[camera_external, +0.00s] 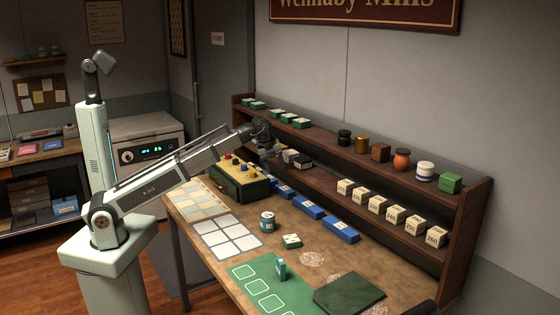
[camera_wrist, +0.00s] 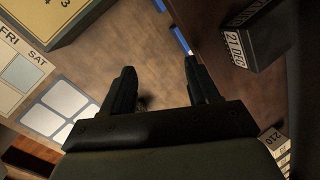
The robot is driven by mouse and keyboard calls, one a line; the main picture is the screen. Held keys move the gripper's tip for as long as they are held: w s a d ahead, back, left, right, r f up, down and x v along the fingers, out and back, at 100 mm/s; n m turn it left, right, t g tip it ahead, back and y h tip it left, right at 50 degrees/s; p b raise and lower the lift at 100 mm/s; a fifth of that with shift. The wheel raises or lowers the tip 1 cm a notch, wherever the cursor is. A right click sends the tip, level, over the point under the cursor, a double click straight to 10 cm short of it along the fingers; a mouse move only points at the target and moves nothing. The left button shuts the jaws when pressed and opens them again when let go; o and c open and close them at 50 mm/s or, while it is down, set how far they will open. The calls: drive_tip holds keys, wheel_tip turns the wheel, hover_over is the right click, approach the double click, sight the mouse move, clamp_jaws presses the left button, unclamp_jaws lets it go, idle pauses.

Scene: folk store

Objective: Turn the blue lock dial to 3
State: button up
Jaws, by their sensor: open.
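A dark green box with a yellow top (camera_external: 240,172) stands at the far end of the workbench, with several small coloured knobs on it. The knobs are too small to tell which is the blue lock dial or where it points. In the wrist view a corner of the yellow panel (camera_wrist: 50,18) shows at top left with printed digits, including a 3; no blue dial shows there. My gripper (camera_external: 270,153) is just right of the box and above the bench, close to the shelf. In the wrist view my gripper (camera_wrist: 163,82) is open, with nothing between its fingers.
The two-tier shelf (camera_external: 455,208) runs along the bench's back, holding numbered cream blocks (camera_external: 378,203) and jars. Blue blocks (camera_external: 309,208) lie in front of it. A dark block (camera_wrist: 255,38) is near my right finger. A calendar (camera_wrist: 22,68) and white tile grid (camera_external: 228,238) lie nearby.

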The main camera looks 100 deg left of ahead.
sight(245, 166)
drive_tip(key=s+a+r+g+y, duration=0.1)
drive_tip(key=s+a+r+g, duration=0.1)
drive_tip(key=s+a, duration=0.5)
drive_tip(key=s+a+r+g, duration=0.2)
drive_tip(key=s+a, duration=0.2)
drive_tip(key=s, duration=0.7)
drive_tip(key=shift+n, duration=0.3)
drive_tip(key=x, duration=1.3)
drive_tip(key=shift+w+a, duration=0.25)
drive_tip(key=shift+w, duration=0.15)
drive_tip(key=c, duration=1)
drive_tip(key=n, duration=0.2)
drive_tip(key=n+g, duration=0.1)
drive_tip(key=n, duration=0.1)
drive_tip(key=n+h, duration=0.1)
drive_tip(key=n, duration=0.1)
drive_tip(key=shift+w+a+g, duration=0.2)
drive_tip(key=shift+w+g, duration=0.1)
drive_tip(key=shift+g, duration=0.1)
drive_tip(key=n+h, duration=0.1)
drive_tip(key=n, duration=0.2)
drive_tip(key=n+g+h, duration=0.1)
drive_tip(key=n, duration=0.2)
drive_tip(key=shift+a+n, duration=0.1)
drive_tip(key=shift+n, duration=0.2)
